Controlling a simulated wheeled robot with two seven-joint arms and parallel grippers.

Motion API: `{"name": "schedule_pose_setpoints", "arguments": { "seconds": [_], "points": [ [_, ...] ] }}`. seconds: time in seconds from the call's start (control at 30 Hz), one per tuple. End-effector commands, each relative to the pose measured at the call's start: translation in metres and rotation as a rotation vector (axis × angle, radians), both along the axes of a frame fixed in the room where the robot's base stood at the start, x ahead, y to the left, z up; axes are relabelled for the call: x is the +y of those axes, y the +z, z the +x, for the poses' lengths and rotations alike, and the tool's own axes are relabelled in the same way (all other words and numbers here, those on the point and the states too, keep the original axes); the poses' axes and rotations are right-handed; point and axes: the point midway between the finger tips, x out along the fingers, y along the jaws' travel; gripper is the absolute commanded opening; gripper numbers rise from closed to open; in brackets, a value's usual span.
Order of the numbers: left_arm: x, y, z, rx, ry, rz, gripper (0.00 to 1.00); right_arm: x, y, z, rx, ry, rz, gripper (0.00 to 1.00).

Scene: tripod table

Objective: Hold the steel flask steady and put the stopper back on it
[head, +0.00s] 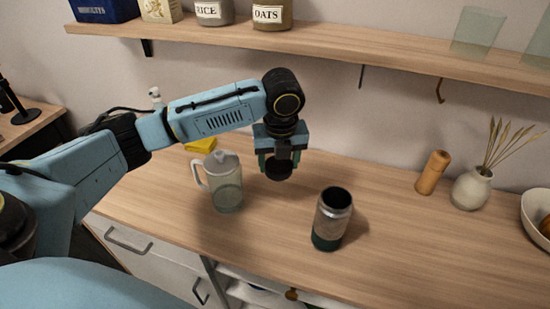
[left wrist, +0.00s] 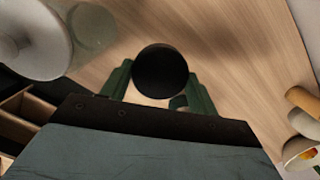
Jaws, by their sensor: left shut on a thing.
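The steel flask (head: 332,218) stands upright on the counter, with a green base and a dark open mouth. My left gripper (head: 279,165) is shut on the black stopper (head: 278,172) and holds it above the counter, to the left of and behind the flask. In the left wrist view the round stopper (left wrist: 160,71) sits between the two green fingers of my left gripper (left wrist: 160,92). The flask cannot be made out in the left wrist view. My right gripper is in neither view.
A lidded clear jug (head: 226,188) stands left of the flask, close to my left gripper. A wooden mill (head: 433,173), a vase of dry stems (head: 471,188) and a white bowl (head: 537,220) stand at the right. A shelf (head: 330,47) with jars runs above the counter.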

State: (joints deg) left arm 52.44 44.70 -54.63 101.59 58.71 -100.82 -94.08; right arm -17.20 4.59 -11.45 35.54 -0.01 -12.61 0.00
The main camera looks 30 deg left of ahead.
Motion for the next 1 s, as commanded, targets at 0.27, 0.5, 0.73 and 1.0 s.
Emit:
{"name": "schedule_pose_setpoints", "arguments": {
  "seconds": [0.27,0.5,0.73,1.0],
  "points": [
    [-0.019,0.009,-0.009,-0.002,0.582,0.000,0.38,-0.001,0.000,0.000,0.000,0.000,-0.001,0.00],
    [-0.034,0.016,-0.018,0.000,1.098,0.000,0.38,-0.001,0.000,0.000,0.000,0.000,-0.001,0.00],
    [-0.047,0.024,-0.026,0.001,1.596,-0.001,0.38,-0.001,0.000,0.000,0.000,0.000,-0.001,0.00],
    [-0.060,0.032,-0.036,0.001,2.131,-0.001,0.38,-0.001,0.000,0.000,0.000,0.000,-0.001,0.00]
  ]
}}
